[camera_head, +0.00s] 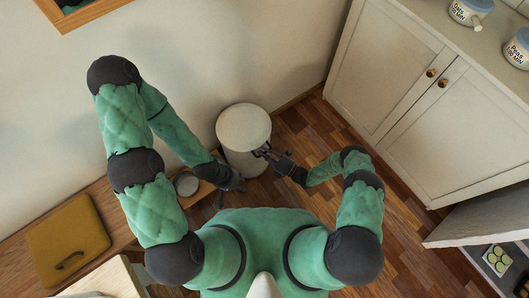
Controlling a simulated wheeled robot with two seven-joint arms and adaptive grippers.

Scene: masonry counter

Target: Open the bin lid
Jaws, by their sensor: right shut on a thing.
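The bin (248,166) is a pale cylinder standing on the wooden floor by the wall. Its round white lid (243,124) covers the top; from above I cannot tell whether it is slightly raised. My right gripper (262,151) is shut on the near right edge of the lid. My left gripper (231,192) is open and empty, lower and left of the bin, apart from the lid. The join between lid and bin is partly hidden near the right gripper.
A white cabinet (385,75) stands at right, with jars (470,12) on its counter. A wooden bench (105,205) at left bears a yellow board (68,241) and, further right, a small round container (187,184). Bare floor (315,130) lies right of the bin.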

